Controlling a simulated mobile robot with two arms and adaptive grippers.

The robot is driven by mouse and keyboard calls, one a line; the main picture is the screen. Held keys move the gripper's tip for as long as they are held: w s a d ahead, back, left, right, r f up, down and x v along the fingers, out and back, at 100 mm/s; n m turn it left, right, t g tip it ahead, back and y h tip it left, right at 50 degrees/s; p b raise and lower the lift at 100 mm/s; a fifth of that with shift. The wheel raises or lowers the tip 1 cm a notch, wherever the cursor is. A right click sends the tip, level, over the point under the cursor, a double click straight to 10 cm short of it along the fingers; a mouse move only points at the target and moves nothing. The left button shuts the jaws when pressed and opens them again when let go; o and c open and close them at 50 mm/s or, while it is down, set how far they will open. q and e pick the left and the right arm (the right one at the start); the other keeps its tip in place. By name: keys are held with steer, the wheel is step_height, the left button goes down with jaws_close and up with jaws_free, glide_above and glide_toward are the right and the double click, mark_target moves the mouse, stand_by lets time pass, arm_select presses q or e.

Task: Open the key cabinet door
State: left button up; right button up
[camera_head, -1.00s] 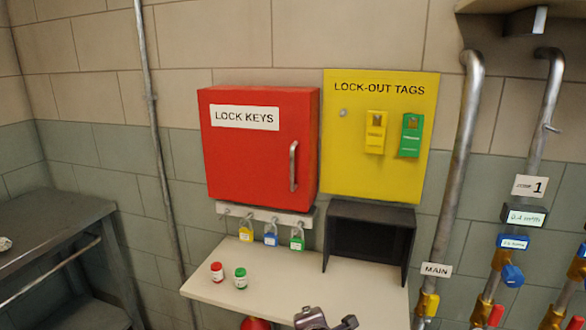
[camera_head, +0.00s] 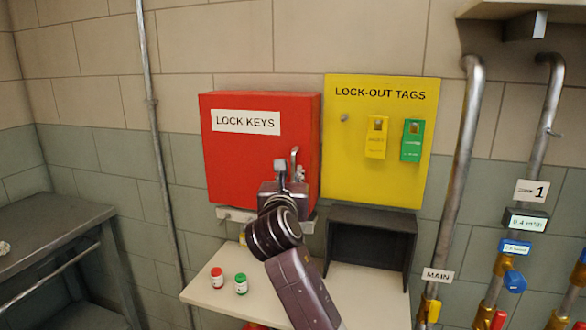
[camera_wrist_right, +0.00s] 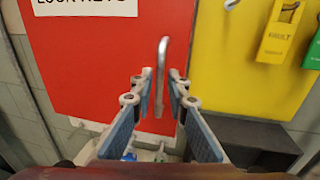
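The red key cabinet (camera_head: 235,160), labelled LOCK KEYS, hangs on the wall. Its door appears shut. The silver vertical handle (camera_head: 294,156) is near the door's right edge; its lower part is hidden by my right gripper (camera_head: 289,172). In the right wrist view the handle (camera_wrist_right: 162,62) stands upright and lines up between the two fingers of the right gripper (camera_wrist_right: 161,78). The fingers are open on both sides, with gaps showing; I cannot tell how deep the handle sits between them. My left gripper is not in view.
A yellow LOCK-OUT TAGS board (camera_head: 375,185) is right of the cabinet. Below are a dark open box (camera_head: 340,250) and a pale shelf (camera_head: 205,298) with a red-capped jar (camera_head: 217,278) and a green-capped jar (camera_head: 241,284). Pipes (camera_head: 460,170) run at right.

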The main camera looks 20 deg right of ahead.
mark_target(292, 169)
steer(key=shift+x, duration=1.85)
jaws_close()
steer(key=shift+s+a, duration=0.1)
